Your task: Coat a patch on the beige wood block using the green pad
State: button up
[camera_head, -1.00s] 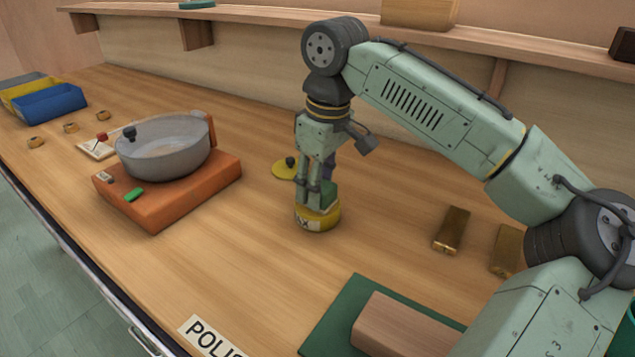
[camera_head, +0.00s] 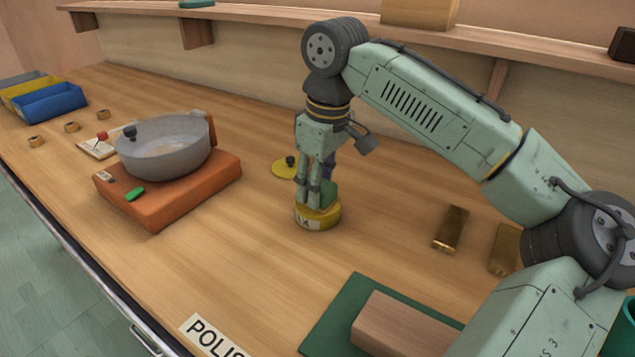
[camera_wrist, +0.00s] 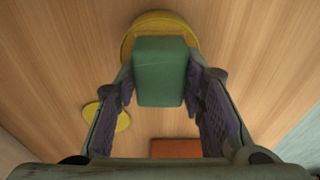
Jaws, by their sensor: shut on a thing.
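My gripper (camera_head: 317,196) points down and is shut on the green pad (camera_head: 329,193). The wrist view shows the pad (camera_wrist: 160,72) between both fingers. The pad is at the top of a round yellow tin (camera_head: 318,217), its lower end at or inside the opening; contact inside is hidden. The tin's rim (camera_wrist: 160,17) shows behind the pad in the wrist view. The beige wood block (camera_head: 402,326) lies on a dark green mat (camera_head: 333,311) at the front edge of the picture, apart from my gripper and partly cut off by my arm.
A yellow lid (camera_head: 285,170) lies behind the tin. A grey pan (camera_head: 165,150) stands on an orange base (camera_head: 160,207) to the left. Two brass bars (camera_head: 451,229) lie to the right. A shelf (camera_head: 270,22) runs along the back. The table between tin and mat is clear.

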notch_tip(320, 180, up, 7)
jog(key=p, duration=0.7)
dwell(0.6)
